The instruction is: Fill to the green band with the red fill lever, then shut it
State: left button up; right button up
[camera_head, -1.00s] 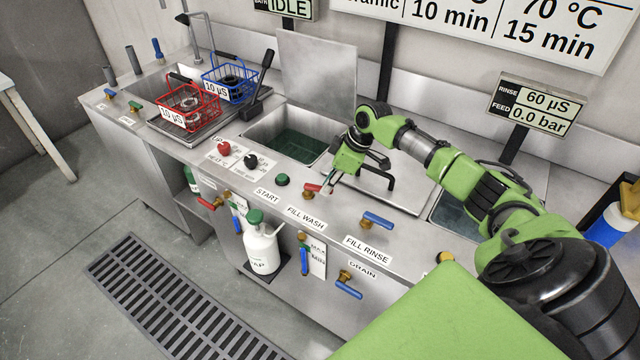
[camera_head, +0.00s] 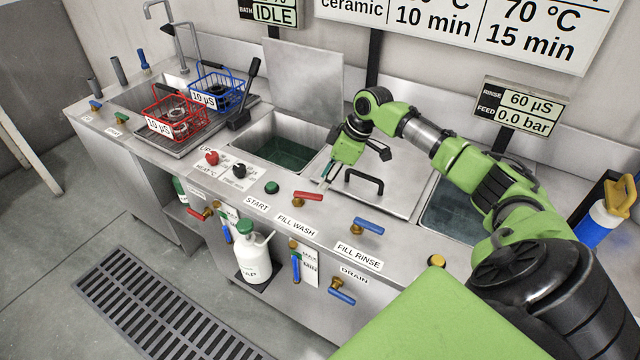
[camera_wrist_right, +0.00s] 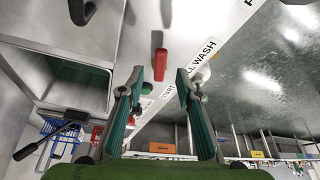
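The red fill lever (camera_head: 308,196) is on the counter front edge above the FILL WASH label (camera_head: 297,225). It lies across, roughly along the edge. It also shows in the right wrist view (camera_wrist_right: 160,63), beyond the fingertips. My right gripper (camera_head: 327,178) is open and empty, just above and behind the lever, apart from it. Its two spread fingers show in the wrist view (camera_wrist_right: 159,83). The wash tank (camera_head: 262,130) holds dark green liquid; its lid stands up. My left gripper is out of view.
A blue FILL RINSE lever (camera_head: 369,226) is to the right, and a blue DRAIN lever (camera_head: 342,297) is below. A black handle (camera_head: 364,181) on a closed lid is close to my right gripper. Red (camera_head: 180,128) and blue (camera_head: 222,94) baskets stand left. A display reads 0.0 bar.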

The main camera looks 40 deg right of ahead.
jog(key=v, duration=0.6)
jog(key=shift+s+r, duration=0.1)
dwell(7.3)
